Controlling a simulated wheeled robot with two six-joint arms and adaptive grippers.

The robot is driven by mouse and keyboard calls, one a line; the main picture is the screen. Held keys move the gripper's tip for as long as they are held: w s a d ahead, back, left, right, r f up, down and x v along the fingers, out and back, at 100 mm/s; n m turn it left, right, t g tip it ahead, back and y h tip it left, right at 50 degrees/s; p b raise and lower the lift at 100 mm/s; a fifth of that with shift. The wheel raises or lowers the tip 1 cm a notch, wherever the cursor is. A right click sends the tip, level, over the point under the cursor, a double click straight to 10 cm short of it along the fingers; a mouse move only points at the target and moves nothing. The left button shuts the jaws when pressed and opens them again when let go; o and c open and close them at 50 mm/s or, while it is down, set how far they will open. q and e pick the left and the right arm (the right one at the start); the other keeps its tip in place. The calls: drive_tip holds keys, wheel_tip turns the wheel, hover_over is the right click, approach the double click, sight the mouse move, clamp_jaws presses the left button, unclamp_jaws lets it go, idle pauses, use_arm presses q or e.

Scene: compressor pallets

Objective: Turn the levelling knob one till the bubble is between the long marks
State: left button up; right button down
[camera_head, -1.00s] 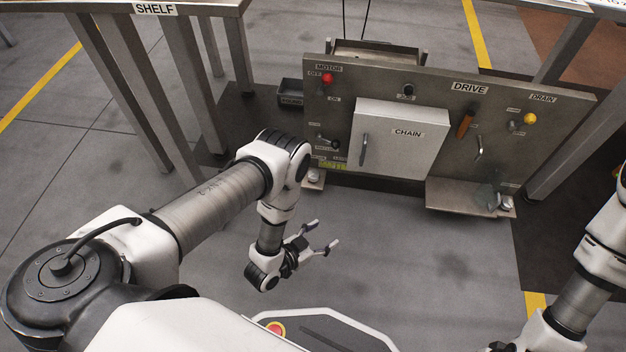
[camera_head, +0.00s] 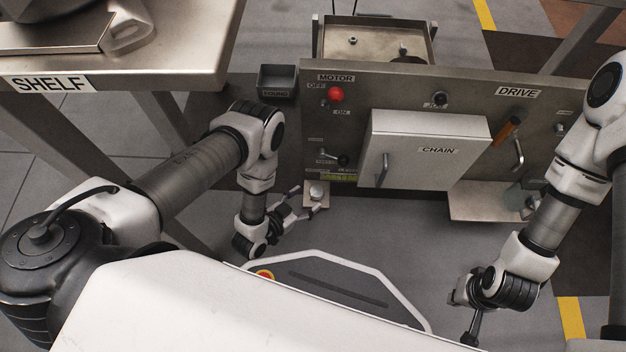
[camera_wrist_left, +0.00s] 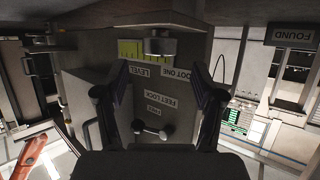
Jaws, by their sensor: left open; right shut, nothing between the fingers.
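The levelling knob at foot one (camera_head: 316,189) is a small pale cylinder at the drive panel's lower left corner. In the left wrist view a metal cylinder (camera_wrist_left: 160,46) shows by the FOOT ONE label, ahead of the fingers. The yellow-green level (camera_head: 338,177) sits beside it and also shows in the left wrist view (camera_wrist_left: 129,50); its bubble and marks are too small to read. My left gripper (camera_head: 306,201) is open and empty, in front of the foot. Its fingers (camera_wrist_left: 160,85) are apart from the cylinder. My right gripper (camera_head: 474,328) is shut and empty at lower right.
The drive panel (camera_head: 350,92) stands ahead, with the chain cover (camera_head: 425,128) and its handle. The feet lock lever (camera_wrist_left: 150,130) is close to my left fingers. A shelf (camera_head: 160,82) is at upper left, a FOUND bin (camera_head: 277,80) beside it.

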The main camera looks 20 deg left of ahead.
sight(315, 191)
use_arm(q)
drive_tip(key=b+x, duration=0.2)
drive_tip(key=x, duration=0.3)
drive_tip(key=shift+f, duration=0.25)
drive_tip(key=shift+w+d, duration=0.15)
drive_tip(key=shift+w, duration=0.2)
drive_tip(key=c, duration=1.2)
drive_tip(key=shift+o, duration=0.2)
